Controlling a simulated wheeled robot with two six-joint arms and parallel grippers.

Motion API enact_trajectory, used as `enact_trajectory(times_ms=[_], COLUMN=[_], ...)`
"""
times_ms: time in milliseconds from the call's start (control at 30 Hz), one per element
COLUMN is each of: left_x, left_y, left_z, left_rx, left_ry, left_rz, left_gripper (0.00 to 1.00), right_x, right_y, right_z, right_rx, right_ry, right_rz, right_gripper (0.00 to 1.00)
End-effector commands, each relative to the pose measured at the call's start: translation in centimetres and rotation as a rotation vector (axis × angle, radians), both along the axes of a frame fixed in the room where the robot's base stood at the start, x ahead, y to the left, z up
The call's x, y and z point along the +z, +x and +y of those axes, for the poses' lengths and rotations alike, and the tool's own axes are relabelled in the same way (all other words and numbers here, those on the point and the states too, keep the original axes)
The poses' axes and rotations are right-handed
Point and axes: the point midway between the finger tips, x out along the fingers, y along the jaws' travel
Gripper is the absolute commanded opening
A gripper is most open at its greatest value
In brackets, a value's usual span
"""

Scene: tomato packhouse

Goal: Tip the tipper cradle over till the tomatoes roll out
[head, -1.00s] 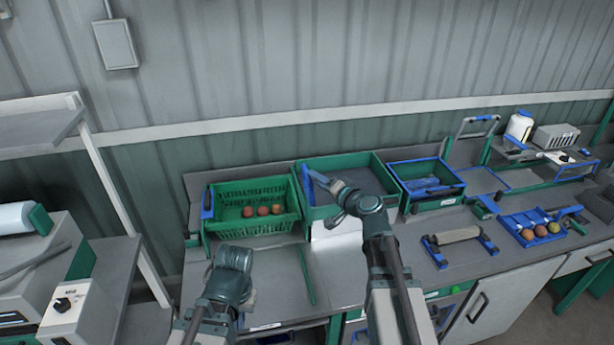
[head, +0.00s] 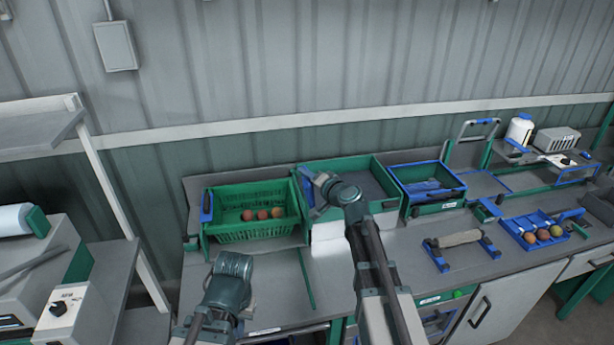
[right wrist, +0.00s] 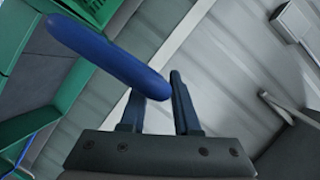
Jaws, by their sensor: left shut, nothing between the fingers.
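The green tipper cradle (head: 232,234) stands at the left of the bench, upright, with several red tomatoes (head: 262,214) in it. A blue upright part (head: 207,204) is at its left side. My right gripper (head: 316,184) is by the cradle's right end. In the right wrist view a blue bar-shaped handle (right wrist: 105,58) crosses in front of one finger, and its end lies close to the other; the fingers (right wrist: 158,95) are apart. My left gripper (head: 234,272) is low in front of the cradle, shut and empty; its fingertips are hidden.
A green open bin (head: 350,163) stands right of the cradle. A smaller blue-rimmed crate (head: 436,205) is beyond it. A roller stand (head: 460,238) and a blue tray (head: 530,242) with tomatoes are farther right. A thin green strip (head: 306,278) lies on the bench.

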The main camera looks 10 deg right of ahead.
Motion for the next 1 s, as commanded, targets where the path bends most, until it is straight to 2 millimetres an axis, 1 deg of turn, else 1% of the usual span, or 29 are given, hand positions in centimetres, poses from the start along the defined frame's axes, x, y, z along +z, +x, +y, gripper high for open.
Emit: enact_trajectory(times_ms=[33, 133, 167, 1000], left_x=[0.0, 0.0, 0.0, -0.01], left_y=[0.0, 0.0, 0.0, 0.0], left_z=[0.0, 0.0, 0.0, 0.0], left_rx=[0.0, 0.0, 0.0, 0.0], left_ry=[0.0, 0.0, 0.0, 0.0], left_rz=[0.0, 0.0, 0.0, 0.0], left_gripper=[0.0, 0.0, 0.0, 0.0], right_x=[0.0, 0.0, 0.0, -0.02], right_y=[-0.01, -0.01, -0.01, -0.03], right_z=[0.0, 0.0, 0.0, -0.02], right_rx=[0.0, 0.0, 0.0, 0.0], right_ry=[0.0, 0.0, 0.0, -0.001], right_rz=[0.0, 0.0, 0.0, 0.0], right_gripper=[0.2, 0.02, 0.0, 0.0])
